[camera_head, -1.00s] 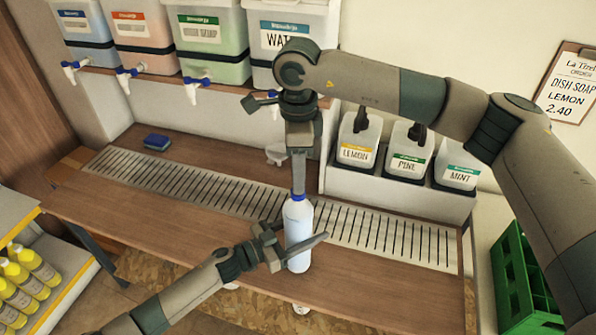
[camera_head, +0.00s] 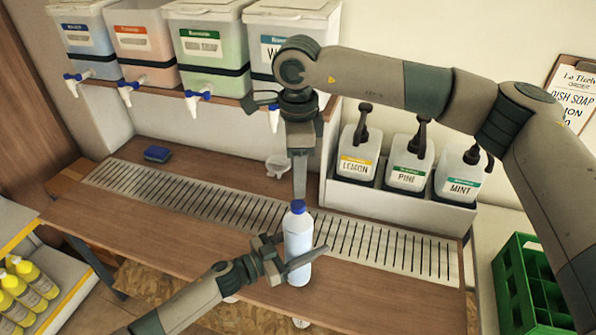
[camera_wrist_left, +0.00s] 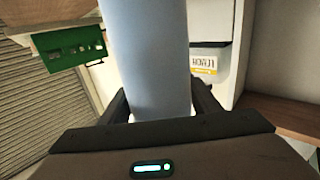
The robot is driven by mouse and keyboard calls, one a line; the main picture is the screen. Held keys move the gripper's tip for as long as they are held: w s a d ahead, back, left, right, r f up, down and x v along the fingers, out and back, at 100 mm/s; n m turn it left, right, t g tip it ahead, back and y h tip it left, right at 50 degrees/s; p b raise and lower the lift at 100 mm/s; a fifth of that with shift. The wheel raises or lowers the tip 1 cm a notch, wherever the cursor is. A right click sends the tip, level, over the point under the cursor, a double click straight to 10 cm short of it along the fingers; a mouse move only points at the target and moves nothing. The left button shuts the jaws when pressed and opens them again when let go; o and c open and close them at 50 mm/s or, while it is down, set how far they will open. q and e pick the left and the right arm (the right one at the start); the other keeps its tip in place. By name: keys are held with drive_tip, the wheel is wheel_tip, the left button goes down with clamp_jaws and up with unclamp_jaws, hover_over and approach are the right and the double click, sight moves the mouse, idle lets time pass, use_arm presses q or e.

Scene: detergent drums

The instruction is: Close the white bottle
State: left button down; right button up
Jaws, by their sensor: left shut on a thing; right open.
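The white bottle (camera_head: 298,240) stands upright on the wooden counter, with a blue cap (camera_head: 298,206) on its top. My left gripper (camera_head: 286,264) is shut around the bottle's lower body. In the left wrist view the pale bottle body (camera_wrist_left: 147,60) sits between the two dark fingers (camera_wrist_left: 158,108). My right gripper (camera_head: 299,185) points down just above and behind the cap; its fingers overlap from this angle. It is open and holds nothing that I can see. Whether the cap is fully seated cannot be told.
A slotted metal drain strip (camera_head: 200,205) runs along the counter. Lemon, pine and mint pump bottles (camera_head: 408,165) stand in a rack behind. Drums with taps (camera_head: 210,45) line the shelf. A blue sponge (camera_head: 157,154) lies at left, a green crate (camera_head: 530,285) at right.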

sight(298, 204)
drive_tip(key=shift+f, duration=3.65)
clamp_jaws()
drive_tip(key=shift+o, duration=0.6)
unclamp_jaws()
